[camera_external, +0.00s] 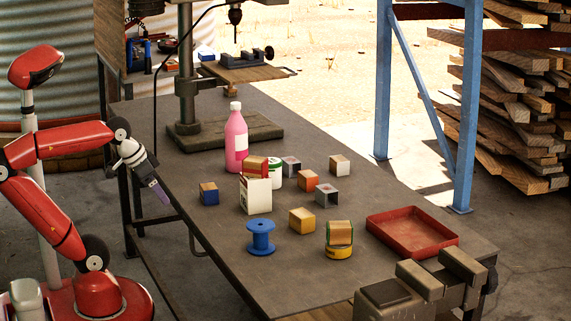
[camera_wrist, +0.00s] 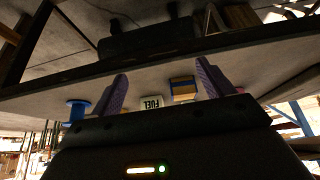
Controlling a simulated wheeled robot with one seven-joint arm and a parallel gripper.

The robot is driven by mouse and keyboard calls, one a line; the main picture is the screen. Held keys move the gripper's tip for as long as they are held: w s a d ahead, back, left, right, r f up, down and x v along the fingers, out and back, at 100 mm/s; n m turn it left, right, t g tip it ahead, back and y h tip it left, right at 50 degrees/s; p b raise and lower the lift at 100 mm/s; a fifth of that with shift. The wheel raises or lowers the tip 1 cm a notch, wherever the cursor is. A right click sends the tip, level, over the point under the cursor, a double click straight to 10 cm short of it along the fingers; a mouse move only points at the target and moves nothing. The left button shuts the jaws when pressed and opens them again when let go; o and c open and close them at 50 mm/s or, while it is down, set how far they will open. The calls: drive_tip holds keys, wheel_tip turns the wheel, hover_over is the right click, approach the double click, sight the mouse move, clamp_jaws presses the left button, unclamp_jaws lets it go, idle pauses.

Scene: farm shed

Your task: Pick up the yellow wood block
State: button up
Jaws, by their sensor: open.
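The yellow wood block (camera_external: 302,220), a small cube with a light wood top, stands on the table right of the middle in the external view. I cannot make it out surely in the wrist view. My gripper (camera_external: 160,188) is off the table's left edge, well to the left of the yellow block, with its purple fingers pointing down and right. In the wrist view my gripper (camera_wrist: 162,72) is open, with nothing held between its fingers. A block with blue and wood faces (camera_wrist: 183,89) shows beyond the fingers.
A red tray (camera_external: 412,232) lies right. A pink bottle (camera_external: 236,138) and drill press (camera_external: 187,90) stand behind.

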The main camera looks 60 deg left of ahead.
wheel_tip(320, 180, up, 8)
drive_tip(key=w+d+r, duration=0.2)
drive_tip(key=w+d, duration=0.2)
drive_tip(key=w, duration=0.4)
drive_tip(key=w+d+r, duration=0.3)
drive_tip(key=w, duration=0.4)
drive_tip(key=n+g+b, duration=0.1)
drive_tip(key=b, duration=0.1)
approach(303, 213)
drive_tip(key=shift+y, duration=0.3)
drive_tip(key=x, duration=1)
drive_tip(key=shift+w+d+f, duration=0.1)
drive_tip(key=shift+d+f, duration=0.1)
drive_tip(key=shift+f, duration=0.05)
